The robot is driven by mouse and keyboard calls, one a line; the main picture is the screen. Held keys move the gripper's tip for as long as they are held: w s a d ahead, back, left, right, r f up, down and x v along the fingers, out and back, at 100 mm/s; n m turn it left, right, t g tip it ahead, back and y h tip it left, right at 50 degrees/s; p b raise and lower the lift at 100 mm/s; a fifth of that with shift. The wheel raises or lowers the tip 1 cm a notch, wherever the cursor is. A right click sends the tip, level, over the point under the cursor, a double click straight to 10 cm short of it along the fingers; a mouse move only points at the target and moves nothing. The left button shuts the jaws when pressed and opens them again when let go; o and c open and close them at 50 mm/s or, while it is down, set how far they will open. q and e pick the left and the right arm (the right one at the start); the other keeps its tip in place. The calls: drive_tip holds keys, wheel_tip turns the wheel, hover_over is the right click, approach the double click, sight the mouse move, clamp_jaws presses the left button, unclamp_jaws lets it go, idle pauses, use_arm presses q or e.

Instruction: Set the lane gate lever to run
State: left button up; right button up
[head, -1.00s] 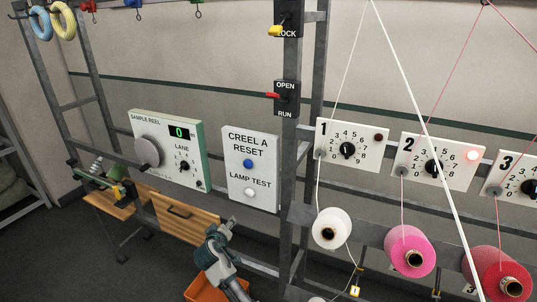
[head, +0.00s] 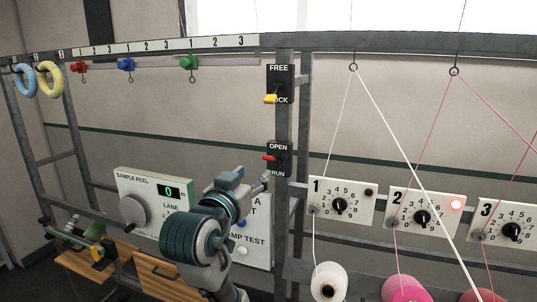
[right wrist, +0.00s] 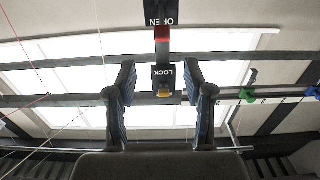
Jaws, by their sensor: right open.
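The OPEN/RUN plate (head: 279,147) is on the upright post in the head view. Its red lever (head: 270,157) sticks out to the left between the two words; I cannot tell its exact setting. In the right wrist view the picture is upside down, and the red lever (right wrist: 162,33) shows at the top, beyond the fingers. My right gripper (head: 264,181) is just below and left of that plate, apart from the lever. In the right wrist view the gripper's fingers (right wrist: 160,72) are spread and empty. My left gripper is not in view.
A FREE/LOCK plate (head: 285,80) with a yellow lever (head: 271,99) is above on the same post. My right arm partly covers the reset panel (head: 258,253). Numbered dial panels (head: 366,208) and yarn cones (head: 328,282) stand to the right. The sample reel box (head: 140,185) is left.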

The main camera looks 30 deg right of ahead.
sight(266, 159)
drive_tip(key=x, duration=0.2)
drive_tip(key=p+x, duration=0.1)
drive_tip(key=x, duration=0.1)
drive_tip(key=p+x, duration=0.1)
drive_tip(key=x, duration=0.2)
drive_tip(key=shift+w+a+r, duration=0.25)
drive_tip(key=shift+w+a, duration=0.1)
drive_tip(key=shift+a, duration=0.05)
drive_tip(key=p+x, duration=0.1)
drive_tip(key=x, duration=0.3)
drive_tip(key=shift+s+d+f, duration=0.15)
drive_tip(key=shift+s, duration=0.1)
drive_tip(key=shift+w+d+f, duration=0.1)
drive_tip(key=shift+d, duration=0.45)
drive_tip(key=shift+a, duration=0.45)
drive_tip(key=c, duration=0.7)
clamp_jaws()
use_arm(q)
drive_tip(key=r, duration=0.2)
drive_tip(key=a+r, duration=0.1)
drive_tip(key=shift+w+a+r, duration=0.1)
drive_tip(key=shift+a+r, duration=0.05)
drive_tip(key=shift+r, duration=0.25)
